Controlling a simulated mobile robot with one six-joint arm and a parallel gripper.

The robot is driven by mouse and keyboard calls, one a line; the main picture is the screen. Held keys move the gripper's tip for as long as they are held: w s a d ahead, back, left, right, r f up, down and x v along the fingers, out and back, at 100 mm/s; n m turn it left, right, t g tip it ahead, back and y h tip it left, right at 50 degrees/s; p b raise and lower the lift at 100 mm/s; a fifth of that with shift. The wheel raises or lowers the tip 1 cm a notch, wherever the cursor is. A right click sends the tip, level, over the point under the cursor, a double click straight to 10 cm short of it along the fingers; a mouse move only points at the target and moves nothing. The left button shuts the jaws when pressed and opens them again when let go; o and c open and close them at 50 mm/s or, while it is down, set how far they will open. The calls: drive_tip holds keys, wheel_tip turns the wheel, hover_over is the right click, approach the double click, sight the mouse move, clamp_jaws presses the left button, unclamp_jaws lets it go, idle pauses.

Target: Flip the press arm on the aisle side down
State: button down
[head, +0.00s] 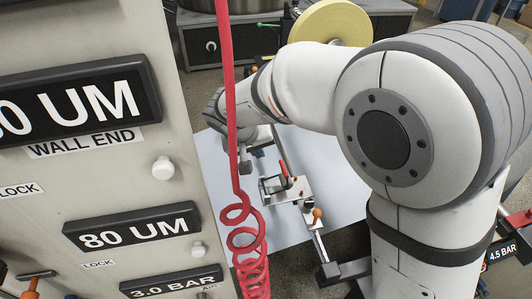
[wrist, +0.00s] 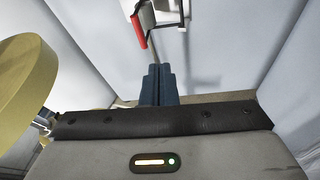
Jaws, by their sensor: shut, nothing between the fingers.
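A press arm with a red grip (head: 284,170) stands tilted up from a small metal bracket on a rail over the pale sheet. In the wrist view the red grip (wrist: 139,31) hangs from a metal bracket (wrist: 165,12) at the top, just beyond my fingertips. My gripper (wrist: 157,68) is shut, with its two blue-grey fingers together and nothing between them. The fingers point toward the bracket and appear apart from the grip. In the head view my gripper is partly hidden by the red coiled hose and my wrist.
A panel (head: 110,185) with display plates and white knobs fills the left. The red coiled hose (head: 246,240) hangs in front. An orange knob (head: 317,212) sits on the rail. A yellow roll (head: 330,24) stands behind my arm. The pale sheet (head: 222,200) lies below.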

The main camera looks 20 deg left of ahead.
drive_tip(key=d+x, duration=0.2)
drive_tip(key=x, duration=0.8)
drive_tip(key=shift+w+d, duration=0.3)
drive_tip(key=shift+w, duration=0.15)
